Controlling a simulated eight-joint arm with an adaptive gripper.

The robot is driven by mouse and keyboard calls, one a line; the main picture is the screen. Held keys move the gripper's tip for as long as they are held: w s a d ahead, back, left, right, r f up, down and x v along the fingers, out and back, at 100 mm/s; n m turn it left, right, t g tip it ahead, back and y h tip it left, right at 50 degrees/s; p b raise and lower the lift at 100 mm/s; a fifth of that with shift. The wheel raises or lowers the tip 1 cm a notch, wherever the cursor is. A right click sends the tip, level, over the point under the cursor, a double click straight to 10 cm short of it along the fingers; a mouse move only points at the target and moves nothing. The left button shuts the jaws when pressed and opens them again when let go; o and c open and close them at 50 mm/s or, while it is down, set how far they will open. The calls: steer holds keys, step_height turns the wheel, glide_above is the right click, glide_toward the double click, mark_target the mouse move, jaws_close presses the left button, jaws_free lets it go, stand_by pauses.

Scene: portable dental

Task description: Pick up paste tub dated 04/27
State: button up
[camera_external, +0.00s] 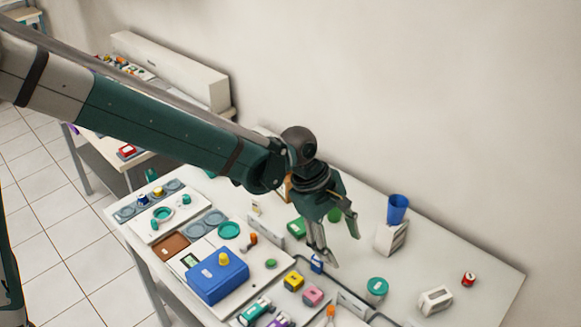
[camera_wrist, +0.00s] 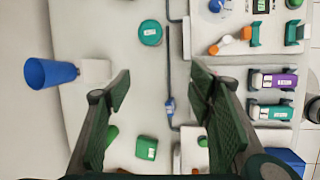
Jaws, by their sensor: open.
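A round teal tub (camera_external: 377,287) stands on the white table, right of and nearer the camera than my gripper. In the wrist view the tub (camera_wrist: 150,32) shows from above with a white label on its lid, beyond my fingertips. The label is too small to read, so I cannot tell whether it says 04/27. My gripper (camera_external: 343,248) is open and empty above the table, pointing down. In the wrist view its two fingers (camera_wrist: 160,82) are spread wide, with bare table and a thin dark line between them.
A green labelled box (camera_external: 297,228) and a small blue item (camera_external: 317,263) are near the gripper. Trays with a blue case (camera_external: 218,278) fill the left. The right of the table is mostly clear.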

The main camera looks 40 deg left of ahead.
mark_target(374, 283)
steer(key=w+d+f+n+g+p, duration=0.1)
steer(key=w+d+f+n+p, duration=0.1)
steer(key=d+f, duration=0.4)
steer(key=shift+w+d+f+n, duration=0.25)
steer(key=shift+w+f+n, duration=0.15)
steer(key=shift+w+n, duration=0.65)
steer(key=shift+w+f+h, duration=0.1)
steer(key=shift+w+h, duration=0.05)
steer(key=shift+h, duration=0.15)
steer(key=shift+x, duration=1.2)
steer(key=shift+d, duration=0.1)
